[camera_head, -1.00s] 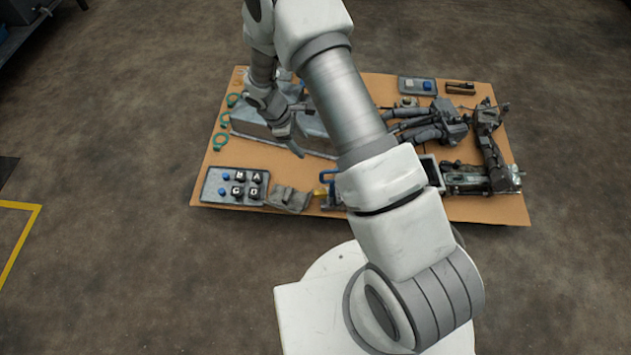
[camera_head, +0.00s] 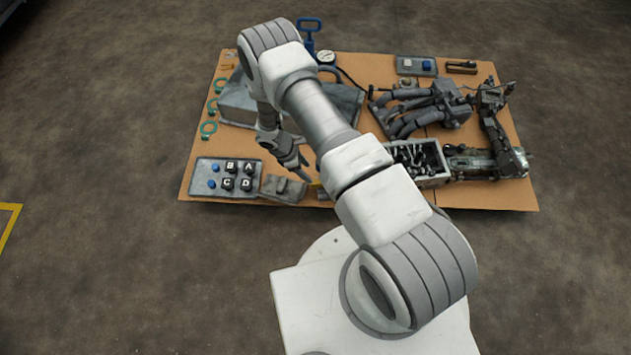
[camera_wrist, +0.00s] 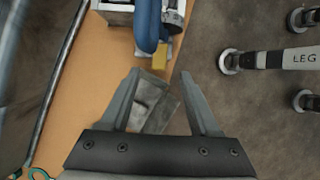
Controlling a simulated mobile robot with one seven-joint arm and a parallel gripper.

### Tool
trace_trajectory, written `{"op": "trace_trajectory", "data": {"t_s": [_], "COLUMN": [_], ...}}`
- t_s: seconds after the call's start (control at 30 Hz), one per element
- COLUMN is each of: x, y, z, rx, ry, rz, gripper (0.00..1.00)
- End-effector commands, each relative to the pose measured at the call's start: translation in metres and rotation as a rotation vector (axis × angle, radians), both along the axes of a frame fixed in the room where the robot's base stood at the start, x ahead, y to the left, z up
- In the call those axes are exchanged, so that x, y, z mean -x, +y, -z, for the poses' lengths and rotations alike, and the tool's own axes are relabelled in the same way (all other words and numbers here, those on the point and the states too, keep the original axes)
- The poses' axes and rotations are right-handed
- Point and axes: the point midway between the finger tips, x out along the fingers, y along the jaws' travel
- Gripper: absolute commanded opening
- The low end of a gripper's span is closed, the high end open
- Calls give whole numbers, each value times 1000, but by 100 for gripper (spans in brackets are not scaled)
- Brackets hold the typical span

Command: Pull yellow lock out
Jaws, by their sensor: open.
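The yellow lock (camera_wrist: 161,56) shows in the wrist view as a small yellow block beside a blue curved handle (camera_wrist: 148,28), just beyond my fingertips. In the head view only a sliver of yellow (camera_head: 315,184) shows near the board's front edge, largely hidden by my arm. My gripper (camera_wrist: 160,75) is open with nothing between its fingers, apart from the lock. In the head view my gripper (camera_head: 303,172) hangs above the front of the board, and its finger gap is hard to make out there.
The brown board (camera_head: 150,0) is not used as a landmark; a grey piece (camera_head: 284,189) lies below my gripper. A lettered tray (camera_head: 225,178) is to the left. A bin of small parts (camera_head: 425,160) and dark machine parts (camera_head: 430,108) lie right. Floor in front is open.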

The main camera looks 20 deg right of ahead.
Motion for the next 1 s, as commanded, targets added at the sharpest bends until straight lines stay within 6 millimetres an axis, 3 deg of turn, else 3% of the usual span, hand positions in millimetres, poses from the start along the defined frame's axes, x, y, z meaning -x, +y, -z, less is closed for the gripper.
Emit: {"op": "trace_trajectory", "data": {"t_s": [0.1, 0.33, 0.5, 0.83, 1.0], "x": [2, 3, 4, 4, 4], "y": [-11, -26, -31, -32, -32], "z": [30, 64, 76, 77, 77], "rx": [1, 0, 1, 0, 0], "ry": [2, 1, 0, 0, 0], "rz": [3, 3, 1, 1, 1], "gripper": [62, 62, 62, 62, 32]}}
